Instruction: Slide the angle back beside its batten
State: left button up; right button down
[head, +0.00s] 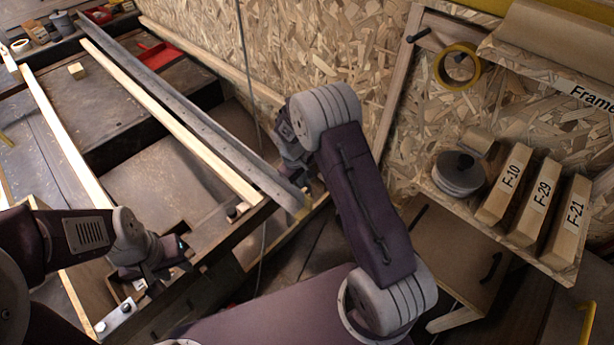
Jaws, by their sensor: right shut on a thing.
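The angle (185,108) is a long grey metal strip running from the upper left to the middle of the head view. A pale wooden batten (165,118) lies to its left, roughly parallel, with a narrow dark gap between them. My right gripper (300,180) is at the angle's near end and shut on it; its fingers are mostly hidden by the wrist. My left gripper (152,283) is low over the frame's near left part, away from the angle; its finger opening is unclear.
A second pale batten (62,135) lies further left. A small wooden block (77,71) and a red tray (160,55) lie towards the back. A chipboard wall (310,50) stands behind the frame. A shelf at right holds labelled blocks (505,184) and a grey round stack (458,176).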

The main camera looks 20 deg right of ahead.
jog(key=c, duration=1.7)
grip_release()
jog(key=shift+r, duration=0.1)
jog(key=shift+c, duration=0.2)
jog(key=shift+s+d, duration=0.1)
jog(key=p+v, duration=0.4)
jog(key=v, duration=0.5)
